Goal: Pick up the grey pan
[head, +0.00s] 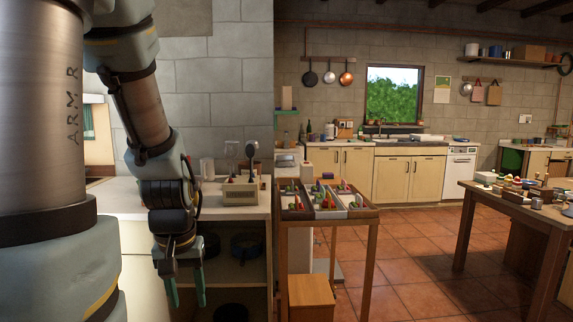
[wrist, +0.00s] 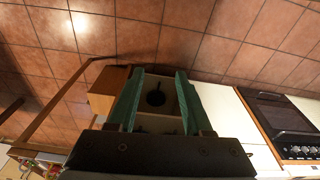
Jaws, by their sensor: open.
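My gripper (head: 187,298) hangs pointing down in front of the open shelves at the left, its two green fingers apart and empty. In the head view dark round pans sit on the shelf under the counter, one at the right (head: 246,246) and one partly behind my arm (head: 211,246). A black round thing (head: 231,312) lies lower, cut by the frame edge. I cannot tell which one is the grey pan.
The counter (head: 225,190) above the shelves bears a rack of utensils (head: 240,188). A small table (head: 328,214) with trays and a wooden stool (head: 311,298) stand to the right. More pans (head: 329,76) hang on the far wall. Tiled floor (head: 420,265) is free beyond.

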